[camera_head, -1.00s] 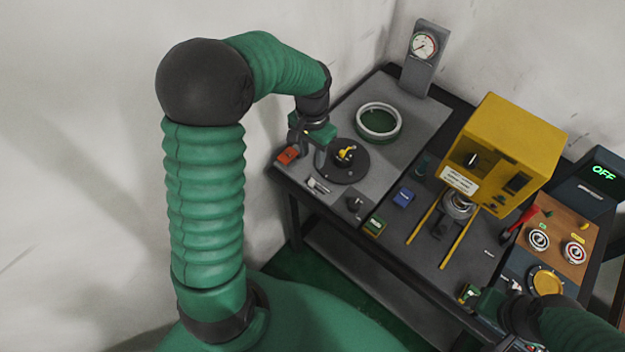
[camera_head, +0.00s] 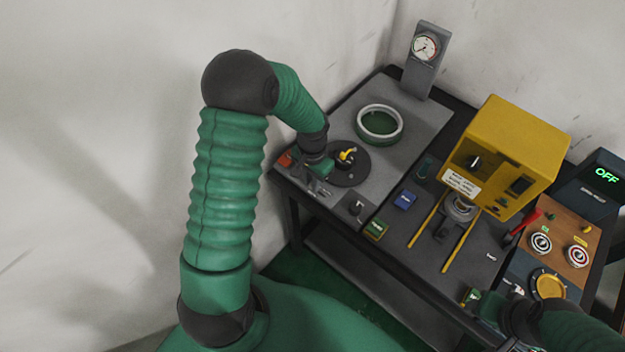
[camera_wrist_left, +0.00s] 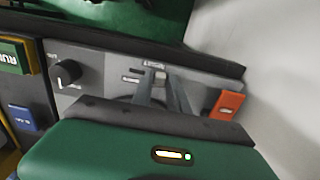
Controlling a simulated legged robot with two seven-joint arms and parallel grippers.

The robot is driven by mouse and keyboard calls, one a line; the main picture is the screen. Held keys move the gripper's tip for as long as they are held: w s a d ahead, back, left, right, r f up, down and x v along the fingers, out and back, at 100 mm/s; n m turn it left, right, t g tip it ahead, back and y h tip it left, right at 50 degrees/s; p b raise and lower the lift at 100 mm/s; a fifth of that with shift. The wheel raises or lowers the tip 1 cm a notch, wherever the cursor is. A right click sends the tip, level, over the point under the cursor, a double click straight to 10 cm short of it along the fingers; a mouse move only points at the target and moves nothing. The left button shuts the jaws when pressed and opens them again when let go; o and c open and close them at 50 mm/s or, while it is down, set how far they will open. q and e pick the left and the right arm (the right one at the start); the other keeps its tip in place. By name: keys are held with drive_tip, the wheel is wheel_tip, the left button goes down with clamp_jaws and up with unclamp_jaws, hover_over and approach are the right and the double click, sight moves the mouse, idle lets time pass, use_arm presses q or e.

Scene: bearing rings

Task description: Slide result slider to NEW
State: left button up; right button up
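The result slider is a small light knob (camera_wrist_left: 159,74) with small labels beside it, on the grey panel in the left wrist view. My left gripper (camera_wrist_left: 160,82) reaches down to it with two grey fingers a little apart. The tips are at either side of the knob; I cannot tell whether they touch it. The label text is too small to read. In the head view my left gripper (camera_head: 316,180) is low over the front left corner of the bench, partly covering the slider area. My right gripper (camera_head: 480,304) is at the bottom right by the bench's front edge; its fingers are unclear.
An orange block (camera_wrist_left: 227,105) lies right of the fingers; a black knob (camera_wrist_left: 66,73) is to their left. A round black dial with a yellow handle (camera_head: 346,155) is close to the left gripper. A grey ring (camera_head: 380,123) and a yellow machine (camera_head: 515,150) stand farther off.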

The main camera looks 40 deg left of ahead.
use_arm(q)
clamp_jaws()
drive_tip(key=shift+d+r, duration=0.1)
idle(1.0)
